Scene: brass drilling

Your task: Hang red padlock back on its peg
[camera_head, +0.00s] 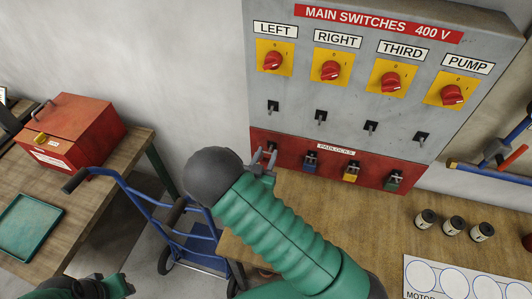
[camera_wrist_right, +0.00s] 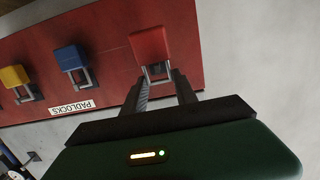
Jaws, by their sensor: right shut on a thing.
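The red padlock (camera_wrist_right: 149,45) shows in the right wrist view in front of the red padlock panel (camera_head: 330,151), at the end of the row beside the blue padlock. My right gripper (camera_wrist_right: 160,82) is shut on it, with the fingers at its shackle. In the head view my right gripper (camera_head: 264,166) is at the panel's left end, and the red padlock cannot be made out there. Whether its shackle is over a peg is unclear. My left gripper (camera_head: 95,287) is at the bottom left, partly cut off; its jaws are unclear.
The blue (camera_head: 310,162), yellow (camera_head: 351,172) and green (camera_head: 394,180) padlocks hang right of my right gripper. Red switches are above. A blue hand truck (camera_head: 150,205) stands between the benches. A red toolbox (camera_head: 72,133) and green tray (camera_head: 30,226) are on the left bench.

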